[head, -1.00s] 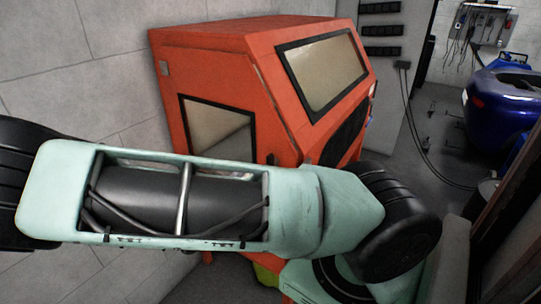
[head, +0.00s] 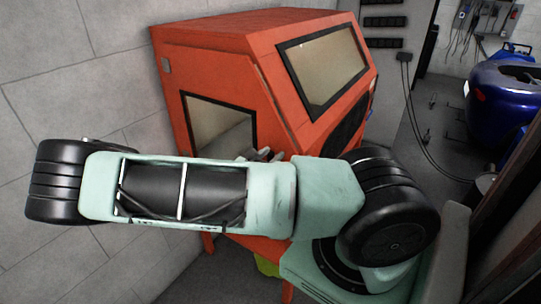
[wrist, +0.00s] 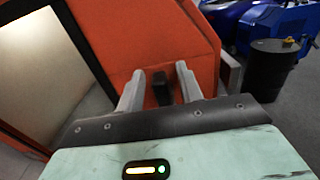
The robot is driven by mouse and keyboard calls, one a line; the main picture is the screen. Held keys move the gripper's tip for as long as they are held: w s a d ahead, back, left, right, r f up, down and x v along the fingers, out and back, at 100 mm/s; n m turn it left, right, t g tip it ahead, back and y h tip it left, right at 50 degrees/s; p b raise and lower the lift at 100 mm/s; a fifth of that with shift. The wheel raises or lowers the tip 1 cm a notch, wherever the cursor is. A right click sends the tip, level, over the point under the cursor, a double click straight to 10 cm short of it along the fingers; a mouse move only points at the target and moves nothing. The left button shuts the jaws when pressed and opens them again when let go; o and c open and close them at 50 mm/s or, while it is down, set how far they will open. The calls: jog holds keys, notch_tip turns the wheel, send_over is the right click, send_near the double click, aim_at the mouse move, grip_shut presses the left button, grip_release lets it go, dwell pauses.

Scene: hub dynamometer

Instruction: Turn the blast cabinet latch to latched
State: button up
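The orange blast cabinet (head: 240,50) stands against the wall, with a side window and a sloped front window. In the wrist view its orange side panel (wrist: 150,35) fills the middle. A small black latch handle (wrist: 162,88) stands out from that panel. My gripper (wrist: 160,82) is open, with one grey finger on each side of the latch and a visible gap to each. I cannot tell how deep the latch sits between the fingers. In the head view my fingers (head: 262,155) show just above my arm at the cabinet's side; the latch is not clear there.
A grey block wall (head: 60,60) runs close on the left. A black drum (wrist: 270,75) and blue machinery (head: 495,100) stand to the right, with a cable hanging near the grey panel (head: 395,70). A dark frame (head: 515,210) is close at the right edge.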

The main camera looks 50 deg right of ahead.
grip_shut()
jog(key=shift+w+n+p, duration=0.1)
jog(key=shift+n+p, duration=0.2)
jog(key=shift+n, duration=0.1)
jog(key=shift+w+r+n+p, duration=0.1)
jog(key=shift+w+n+p, duration=0.1)
jog(key=shift+n+p, duration=0.55)
jog(key=n, duration=0.2)
jog(key=w+n+p, duration=0.1)
jog(key=n, duration=0.1)
jog(key=shift+f, duration=0.25)
jog(key=f+n, duration=0.1)
jog(key=n, duration=0.3)
jog(key=w+n, duration=0.1)
jog(key=n, duration=0.2)
jog(key=f+n+p, duration=0.1)
jog(key=n, duration=0.3)
jog(key=shift+w+a+f+n, duration=0.1)
jog(key=shift+w+f+n, duration=0.05)
jog(key=shift+f+n, duration=0.2)
